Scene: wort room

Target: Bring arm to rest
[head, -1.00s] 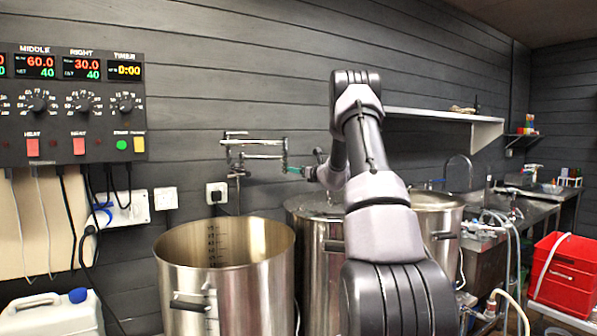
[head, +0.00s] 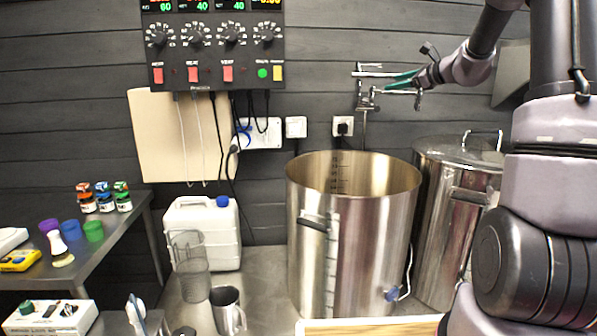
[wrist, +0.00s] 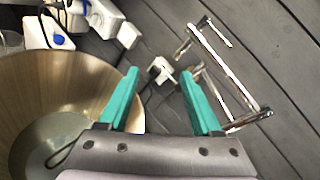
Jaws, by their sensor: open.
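My arm comes in from the right of the head view, its upper links large at the right edge. My gripper (head: 400,80) is raised above the open steel pot, beside the metal wall rack (head: 366,98). In the wrist view my gripper (wrist: 160,92) has its two teal fingers well apart, with nothing between them. The same wall rack (wrist: 226,72) shows right of the fingers there. Whether the fingers touch the rack is unclear.
The open steel pot (head: 352,225) stands below my gripper, with a lidded pot (head: 452,185) to its right. A white jerrycan (head: 203,222), a clear jug (head: 189,265) and a metal mug (head: 228,310) stand left. The control panel (head: 212,50) hangs on the wall.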

